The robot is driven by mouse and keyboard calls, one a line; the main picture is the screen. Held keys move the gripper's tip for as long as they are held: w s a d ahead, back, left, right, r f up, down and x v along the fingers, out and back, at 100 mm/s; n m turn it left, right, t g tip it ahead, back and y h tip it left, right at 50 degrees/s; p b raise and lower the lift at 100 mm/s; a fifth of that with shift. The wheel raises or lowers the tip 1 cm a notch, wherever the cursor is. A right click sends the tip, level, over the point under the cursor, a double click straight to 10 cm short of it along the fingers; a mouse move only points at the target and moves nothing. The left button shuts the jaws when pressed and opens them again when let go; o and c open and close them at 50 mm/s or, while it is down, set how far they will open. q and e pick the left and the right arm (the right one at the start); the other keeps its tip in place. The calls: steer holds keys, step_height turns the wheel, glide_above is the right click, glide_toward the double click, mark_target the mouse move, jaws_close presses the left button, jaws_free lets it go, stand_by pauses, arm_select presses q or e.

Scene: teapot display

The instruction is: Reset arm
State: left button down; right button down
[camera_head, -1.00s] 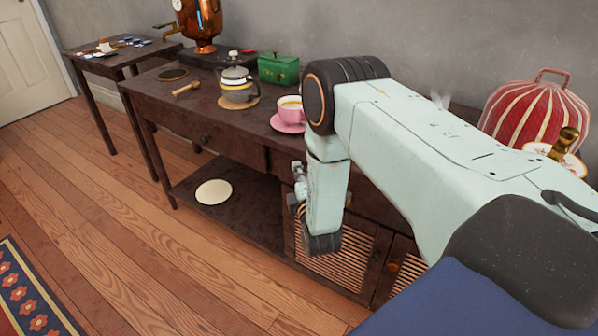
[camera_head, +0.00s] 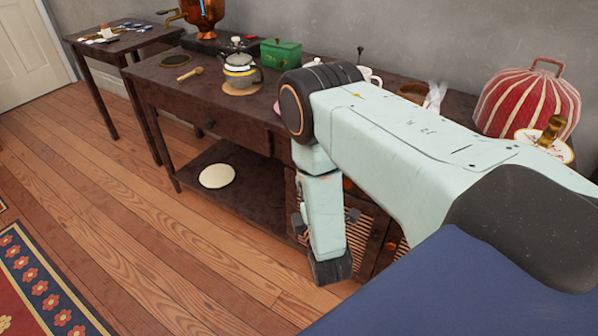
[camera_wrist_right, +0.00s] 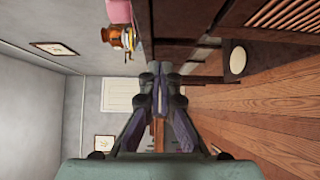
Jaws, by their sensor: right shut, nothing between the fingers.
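My right arm reaches in from the right in the head view and bends down in front of the dark wooden sideboard (camera_head: 225,110). Its gripper is mostly hidden behind the forearm there. In the right wrist view the right gripper (camera_wrist_right: 159,72) is shut, its fingers together with nothing between them. It is in free air, clear of the furniture. My left gripper is not in view.
On the sideboard stand a teapot (camera_head: 240,72), a green box (camera_head: 281,54) and a wooden honey dipper (camera_head: 190,74). A red striped cozy (camera_head: 525,103) is at right. A round pale mat (camera_head: 217,176) lies on the lower shelf.

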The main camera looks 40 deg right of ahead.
steer(key=s+a+f+m+g+y, duration=0.2)
steer(key=s+a+f+m+g, duration=0.1)
steer(key=s+f+m+g, duration=0.3)
steer(key=s+a+f+m+g+y, duration=0.3)
steer(key=s+f+m, duration=0.1)
steer(key=s+f, duration=0.4)
steer(key=s+a+r+m+g+y, duration=0.1)
steer(key=s+g, duration=0.3)
steer(key=s, duration=0.5)
steer(key=s+a+r+m+g+y, duration=0.1)
steer(key=s+a+r+m+g, duration=0.1)
steer(key=s, duration=0.7)
steer(key=shift+a+r+m+g, duration=0.15)
steer(key=shift+a+m+g, duration=0.35)
steer(key=shift+a+g, duration=0.55)
steer(key=shift+a, duration=0.1)
